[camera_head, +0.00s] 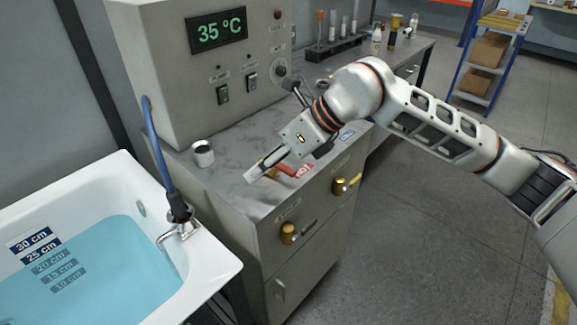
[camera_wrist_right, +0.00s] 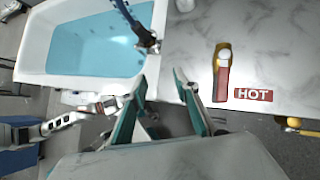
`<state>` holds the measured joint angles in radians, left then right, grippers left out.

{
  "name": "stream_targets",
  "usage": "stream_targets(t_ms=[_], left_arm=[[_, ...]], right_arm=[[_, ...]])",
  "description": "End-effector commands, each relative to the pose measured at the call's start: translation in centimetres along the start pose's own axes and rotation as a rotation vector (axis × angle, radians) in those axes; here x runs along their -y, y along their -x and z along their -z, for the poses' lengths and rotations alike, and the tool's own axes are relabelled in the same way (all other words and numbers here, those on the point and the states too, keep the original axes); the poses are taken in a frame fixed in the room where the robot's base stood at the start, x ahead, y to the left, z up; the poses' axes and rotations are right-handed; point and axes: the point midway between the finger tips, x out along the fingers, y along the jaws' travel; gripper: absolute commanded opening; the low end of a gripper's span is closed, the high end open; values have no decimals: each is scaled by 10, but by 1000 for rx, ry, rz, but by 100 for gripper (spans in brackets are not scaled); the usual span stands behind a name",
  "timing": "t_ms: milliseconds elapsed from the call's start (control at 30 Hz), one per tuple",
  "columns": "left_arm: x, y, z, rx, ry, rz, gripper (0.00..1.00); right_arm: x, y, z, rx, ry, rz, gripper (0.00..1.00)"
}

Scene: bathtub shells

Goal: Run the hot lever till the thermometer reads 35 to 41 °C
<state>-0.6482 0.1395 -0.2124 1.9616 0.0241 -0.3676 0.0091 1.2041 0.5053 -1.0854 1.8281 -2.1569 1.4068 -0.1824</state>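The thermometer display (camera_head: 216,31) on the grey cabinet reads 35 °C in green. In the right wrist view, the hot lever (camera_wrist_right: 222,80), with a yellow base and a red handle, stands on the marble-look counter beside the red HOT label (camera_wrist_right: 253,95). In the head view the label (camera_head: 301,170) shows, but my right gripper and arm hide most of the lever. My right gripper (camera_wrist_right: 160,92) is open and empty, to the left of the lever and apart from it. A white arm, seemingly my left, shows at lower left in the wrist view; its gripper is unclear.
A bathtub (camera_head: 219,268) holds blue water, with depth labels on its wall. A blue hose leads to its spout (camera_head: 180,232). A white cup (camera_head: 203,153) stands on the counter. Brass-coloured handles (camera_head: 288,233) stick out from the cabinet front.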

Motion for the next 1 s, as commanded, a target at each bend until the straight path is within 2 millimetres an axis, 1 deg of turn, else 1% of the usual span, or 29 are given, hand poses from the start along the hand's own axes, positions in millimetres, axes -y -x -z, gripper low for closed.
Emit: stream_targets(t_ms=[33, 100, 200, 333, 433, 567, 667, 733, 800, 900, 1000], left_arm=[[0, 0, 0, 0, 0, 0, 40], [0, 0, -1, 1, 0, 0, 40], [0, 0, -1, 1, 0, 0, 40], [0, 0, -1, 1, 0, 0, 40], [0, 0, -2, 1, 0, 0, 40], [0, -1, -2, 1, 0, 0, 40], [0, -1, -2, 2, 0, 0, 40], [0, -1, -2, 2, 0, -1, 40], [-1, -1, -3, 2, 0, -1, 40], [-1, -1, -3, 2, 0, -1, 40], [-1, -1, -4, 3, 0, -1, 40]], right_arm=[[-9, -12, 3, 52, 1, -50, 31], [-19, -21, 2, 135, 6, -101, 31], [-28, -30, 0, 258, 3, -156, 31], [-32, -34, 1, 424, -23, -194, 31], [-27, -32, 6, 550, -56, -194, 31], [-12, -24, 19, 706, -111, -158, 31], [4, -16, 34, 813, -158, -103, 31], [17, -9, 48, 876, -189, -52, 31], [32, -4, 66, 913, -183, 28, 31], [49, 4, 87, 948, -177, 121, 31], [64, 12, 98, 922, -51, 248, 31]])
